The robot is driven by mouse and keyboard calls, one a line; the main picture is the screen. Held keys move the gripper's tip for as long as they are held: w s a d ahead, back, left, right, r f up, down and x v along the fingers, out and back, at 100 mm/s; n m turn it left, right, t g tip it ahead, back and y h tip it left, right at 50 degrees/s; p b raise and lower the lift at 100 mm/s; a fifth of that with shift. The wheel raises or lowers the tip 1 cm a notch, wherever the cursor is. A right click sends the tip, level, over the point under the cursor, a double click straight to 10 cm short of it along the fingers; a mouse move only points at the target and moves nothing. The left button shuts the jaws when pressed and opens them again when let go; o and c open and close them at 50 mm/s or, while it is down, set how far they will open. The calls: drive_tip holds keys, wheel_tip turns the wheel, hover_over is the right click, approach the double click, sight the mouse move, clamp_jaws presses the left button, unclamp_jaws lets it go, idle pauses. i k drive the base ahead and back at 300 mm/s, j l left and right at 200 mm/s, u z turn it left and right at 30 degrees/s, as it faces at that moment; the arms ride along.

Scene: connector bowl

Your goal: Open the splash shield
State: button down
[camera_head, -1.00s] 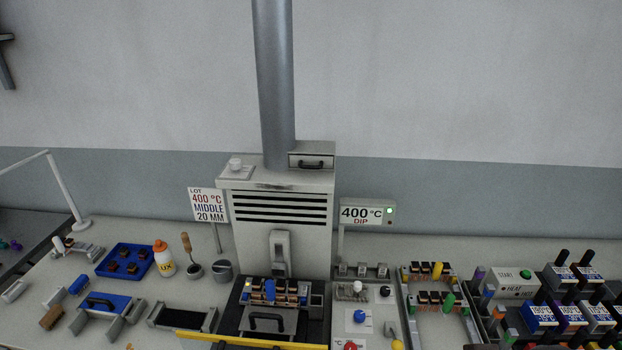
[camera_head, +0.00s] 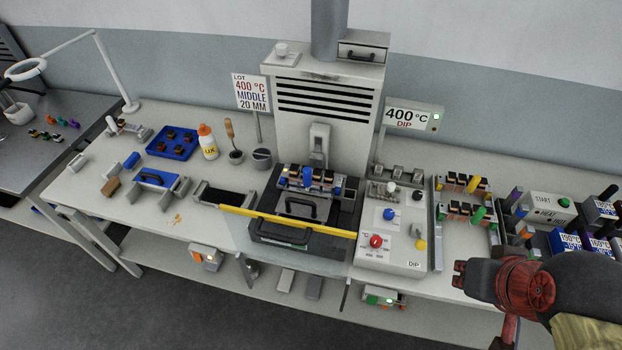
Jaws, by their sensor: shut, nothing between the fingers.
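The splash shield shows as a yellow bar (camera_head: 287,221) across the front of the dip station, with a faint clear pane seeming to hang below it. Behind the bar is a dark station with a black handle (camera_head: 300,207) on a grey lid and a row of dark and copper parts on a holder. My gripper (camera_head: 461,275) is at the lower right, over the bench's front edge. It is shut and empty, well to the right of the shield and touching nothing that I can see.
A control box (camera_head: 392,240) with red, blue and yellow knobs stands between the shield and my gripper. Racks of parts (camera_head: 466,212) and blue boxes stand at the right. A blue tray (camera_head: 172,143) and bottle (camera_head: 208,142) are at the left. Floor in front is clear.

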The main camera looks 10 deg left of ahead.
sight(309, 227)
drive_tip(key=u, duration=1.4)
